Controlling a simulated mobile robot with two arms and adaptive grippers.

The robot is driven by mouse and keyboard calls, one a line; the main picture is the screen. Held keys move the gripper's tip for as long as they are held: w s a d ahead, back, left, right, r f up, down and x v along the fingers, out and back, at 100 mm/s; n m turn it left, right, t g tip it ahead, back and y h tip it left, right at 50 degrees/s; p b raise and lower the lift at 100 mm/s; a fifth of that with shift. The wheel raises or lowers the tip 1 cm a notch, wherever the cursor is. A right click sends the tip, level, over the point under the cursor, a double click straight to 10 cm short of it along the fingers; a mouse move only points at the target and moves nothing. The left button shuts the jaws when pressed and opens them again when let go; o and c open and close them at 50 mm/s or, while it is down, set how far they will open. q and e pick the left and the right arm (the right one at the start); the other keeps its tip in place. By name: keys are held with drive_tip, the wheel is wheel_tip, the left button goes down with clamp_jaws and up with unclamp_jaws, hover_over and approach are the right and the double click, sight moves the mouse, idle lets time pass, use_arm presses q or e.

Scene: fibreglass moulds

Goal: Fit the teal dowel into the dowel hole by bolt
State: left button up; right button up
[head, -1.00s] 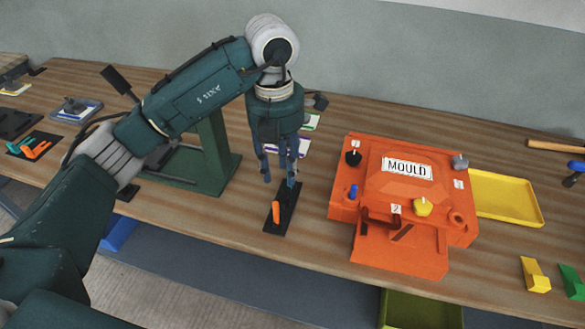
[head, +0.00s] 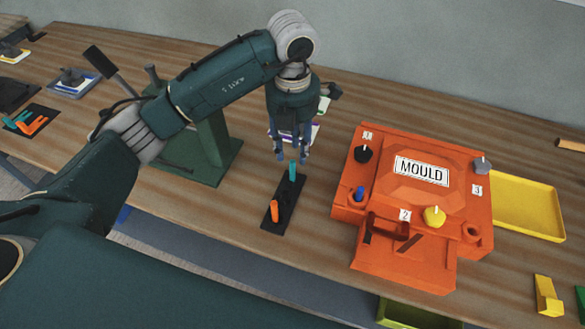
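The teal dowel (head: 293,170) stands upright at the far end of a small black holder (head: 286,197). My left gripper (head: 292,158) points down just above and behind the teal dowel, fingers apart and nothing held; whether it touches the dowel is unclear. The orange mould (head: 400,240) is to the right. A round open hole (head: 473,231) shows at its right front corner, near the yellow knob (head: 434,216) by label 2. A blue dowel (head: 360,194) stands at its left side. My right gripper is out of view.
An orange dowel (head: 274,209) stands at the holder's near end. A yellow tray (head: 528,207) lies right of the mould. A green stand (head: 208,160) is behind my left arm. Bare table separates holder and mould.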

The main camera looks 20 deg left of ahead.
sight(292, 161)
use_arm(q)
wheel_tip(292, 161, down, 4)
drive_tip(key=shift+s+f+p, duration=0.15)
drive_tip(key=shift+f+p, duration=0.1)
drive_tip(key=shift+p, duration=0.8)
drive_tip(key=shift+f, duration=0.2)
clamp_jaws()
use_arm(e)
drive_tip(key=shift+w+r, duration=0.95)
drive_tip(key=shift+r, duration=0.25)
